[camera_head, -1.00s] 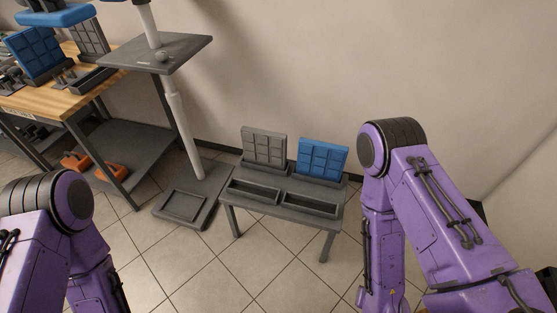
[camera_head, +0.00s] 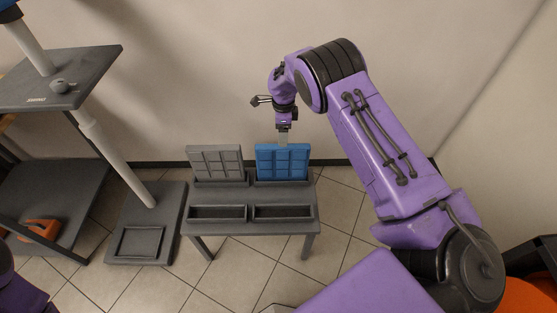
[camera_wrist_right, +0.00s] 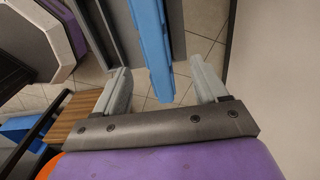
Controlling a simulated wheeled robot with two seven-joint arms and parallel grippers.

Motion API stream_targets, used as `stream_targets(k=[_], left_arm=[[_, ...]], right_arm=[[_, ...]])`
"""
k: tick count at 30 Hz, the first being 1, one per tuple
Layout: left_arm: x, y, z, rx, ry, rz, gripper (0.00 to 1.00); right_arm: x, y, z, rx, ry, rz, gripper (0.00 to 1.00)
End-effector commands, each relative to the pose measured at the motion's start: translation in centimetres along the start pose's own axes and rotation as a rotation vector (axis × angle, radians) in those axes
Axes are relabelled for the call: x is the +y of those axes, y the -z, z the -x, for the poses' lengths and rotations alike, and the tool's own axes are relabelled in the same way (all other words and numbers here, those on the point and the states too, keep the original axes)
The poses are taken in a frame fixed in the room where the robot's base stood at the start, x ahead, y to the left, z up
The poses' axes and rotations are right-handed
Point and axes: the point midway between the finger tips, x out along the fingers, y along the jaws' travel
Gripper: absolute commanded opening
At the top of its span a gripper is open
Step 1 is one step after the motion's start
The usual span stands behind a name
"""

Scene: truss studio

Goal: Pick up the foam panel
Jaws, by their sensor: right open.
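A blue gridded foam panel (camera_head: 281,163) stands upright in a slot at the back of a low grey table (camera_head: 250,227). A similar grey panel (camera_head: 216,162) stands to its left. My right gripper (camera_head: 283,140) is pointed down at the top edge of the blue panel. In the right wrist view the jaws (camera_wrist_right: 163,85) are open, and the blue panel (camera_wrist_right: 152,45) reaches edge-on between the two pale fingers, apparently with gaps on both sides. The panel's lower edge is hidden in its slot. My left gripper is out of view; only a bit of the left arm shows.
Two empty trays, left (camera_head: 217,213) and right (camera_head: 283,212), lie at the table's front. A grey stand with a pole (camera_head: 115,155) is on the left, beside a shelf with an orange object (camera_head: 40,229). The wall is close behind the panels.

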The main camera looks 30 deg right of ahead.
Motion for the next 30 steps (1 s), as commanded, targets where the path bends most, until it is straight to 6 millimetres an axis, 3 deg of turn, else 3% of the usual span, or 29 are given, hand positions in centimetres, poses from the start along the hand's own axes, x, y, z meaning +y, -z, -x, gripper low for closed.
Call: stream_targets(k=[12,15,21,22,28,30], left_arm=[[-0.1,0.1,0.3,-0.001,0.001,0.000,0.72],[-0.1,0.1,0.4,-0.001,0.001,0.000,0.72],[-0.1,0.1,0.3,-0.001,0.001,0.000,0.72],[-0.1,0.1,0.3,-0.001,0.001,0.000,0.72],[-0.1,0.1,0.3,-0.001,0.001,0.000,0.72],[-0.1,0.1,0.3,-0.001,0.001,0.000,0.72]], right_arm=[[0.1,-0.2,-6.7,0.000,-0.001,0.004,0.72],[0.0,-0.1,-7.7,-0.001,0.000,0.003,0.72],[0.0,-0.1,-7.8,-0.001,0.002,0.002,0.72],[0.0,-0.1,-7.8,-0.001,0.002,0.002,0.69],[0.0,-0.1,-7.8,-0.001,0.002,0.002,0.04],[0.0,-0.1,-7.8,-0.001,0.002,0.002,0.00]])
